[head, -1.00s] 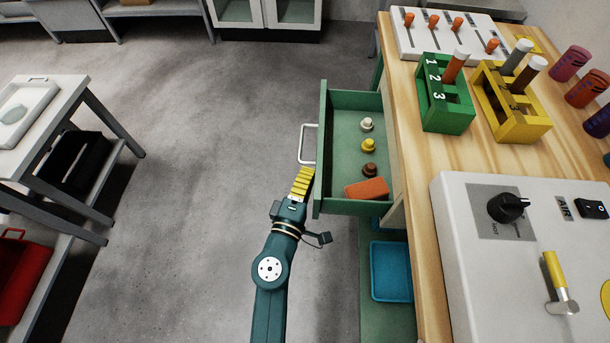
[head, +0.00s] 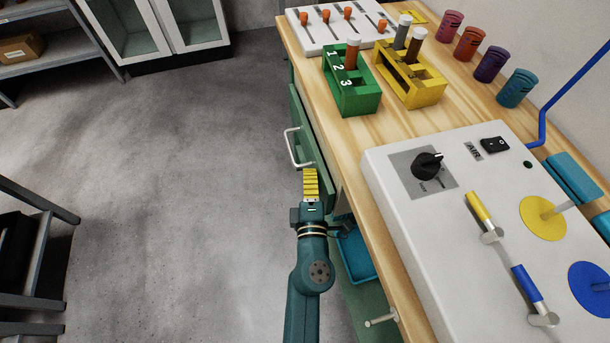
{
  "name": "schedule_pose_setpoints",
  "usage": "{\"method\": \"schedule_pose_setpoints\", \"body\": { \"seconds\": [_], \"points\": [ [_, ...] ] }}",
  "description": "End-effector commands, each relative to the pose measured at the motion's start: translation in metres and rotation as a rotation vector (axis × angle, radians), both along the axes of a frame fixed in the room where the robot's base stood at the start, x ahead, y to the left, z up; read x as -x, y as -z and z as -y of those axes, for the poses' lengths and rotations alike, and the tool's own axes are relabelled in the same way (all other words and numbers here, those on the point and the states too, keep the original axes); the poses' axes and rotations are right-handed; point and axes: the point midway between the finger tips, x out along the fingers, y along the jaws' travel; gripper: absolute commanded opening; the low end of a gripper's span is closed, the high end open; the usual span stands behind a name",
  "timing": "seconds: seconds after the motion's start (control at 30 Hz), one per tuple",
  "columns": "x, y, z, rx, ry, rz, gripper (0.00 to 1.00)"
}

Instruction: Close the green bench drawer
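The green bench drawer (head: 309,141) is at the left side of the wooden bench. Its front panel stands close to the bench side, and its inside and contents are hidden under the bench top. A thin gap may remain, but I cannot tell its size. The pale drawer handle (head: 295,150) sticks out to the left. My gripper (head: 311,176), with yellow ribbed finger pads, is at the near end of the drawer front, below the handle in the picture. It appears to touch or nearly touch the panel. I cannot tell whether its fingers are apart.
The bench top (head: 318,118) holds a green rack (head: 351,97), a yellow rack (head: 425,93) and a white control panel (head: 400,210) with knobs. The floor (head: 170,180) to the left is clear.

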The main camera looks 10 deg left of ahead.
Motion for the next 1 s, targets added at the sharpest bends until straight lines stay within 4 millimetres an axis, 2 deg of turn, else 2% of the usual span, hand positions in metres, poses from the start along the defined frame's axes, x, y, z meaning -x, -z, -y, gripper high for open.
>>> {"method": "schedule_pose_setpoints", "body": {
  "seconds": [0.33,0.53,0.6,0.8,1.0],
  "points": [
    [0.002,0.001,-0.005,0.000,-0.001,0.000,0.00],
    [0.016,0.004,-0.037,-0.001,0.005,0.001,0.00],
    [0.039,0.001,-0.029,0.001,0.011,-0.005,0.00],
    [0.088,0.001,-0.023,0.000,0.010,-0.002,0.00],
    [0.112,0.000,-0.020,0.000,0.011,0.000,0.00]
  ]
}}
